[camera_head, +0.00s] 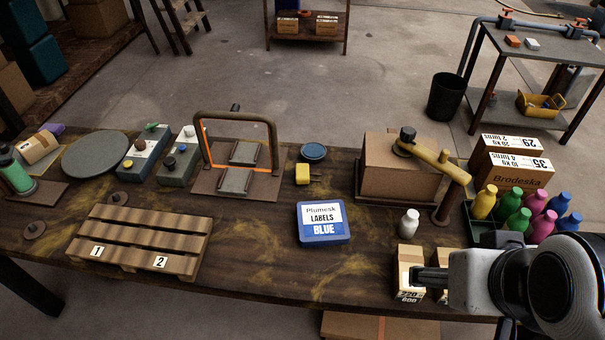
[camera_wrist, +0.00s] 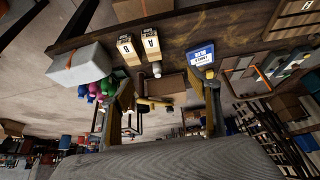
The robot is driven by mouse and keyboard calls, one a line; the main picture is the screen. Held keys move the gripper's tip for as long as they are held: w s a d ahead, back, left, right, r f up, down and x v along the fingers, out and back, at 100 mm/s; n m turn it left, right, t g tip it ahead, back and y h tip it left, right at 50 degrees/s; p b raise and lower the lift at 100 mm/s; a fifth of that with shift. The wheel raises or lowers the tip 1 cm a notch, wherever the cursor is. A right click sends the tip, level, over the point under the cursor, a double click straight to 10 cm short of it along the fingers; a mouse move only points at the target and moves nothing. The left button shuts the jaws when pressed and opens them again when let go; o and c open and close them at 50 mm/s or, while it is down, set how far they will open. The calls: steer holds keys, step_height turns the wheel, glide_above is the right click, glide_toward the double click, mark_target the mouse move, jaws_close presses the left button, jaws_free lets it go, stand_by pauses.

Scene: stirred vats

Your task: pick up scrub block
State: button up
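A small yellow block (camera_head: 303,174), which looks like the scrub block, lies on the wooden table below a round dark blue lid and above the blue-and-white labels tin (camera_head: 323,223). My gripper (camera_head: 428,279) is at the table's front right, over the small cartons and well to the right of the yellow block. In the wrist view its two fingers (camera_wrist: 161,95) stand wide apart with nothing held between them.
A frame with an orange line (camera_head: 237,157) stands left of the block. A brown box (camera_head: 398,168) and a yellow pipe arm (camera_head: 434,160) stand to its right. A white bottle (camera_head: 409,223) and colored bottles (camera_head: 519,219) are nearer my gripper. A slatted pallet (camera_head: 140,240) lies front left.

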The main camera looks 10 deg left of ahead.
steer(key=m+t, duration=0.2)
steer(key=t, duration=0.4)
glide_above(302, 174)
steer(key=s, duration=0.6)
step_height(302, 174, down, 21)
steer(key=f, duration=0.3)
steer(key=f+h, duration=0.1)
steer(key=f, duration=0.2)
steer(key=a+f+t+h, duration=0.1)
steer(key=f, duration=0.2)
steer(key=shift+s, duration=0.35)
steer(key=shift+s+f, duration=0.15)
steer(key=shift+f, duration=0.3)
steer(key=shift+d, duration=0.1)
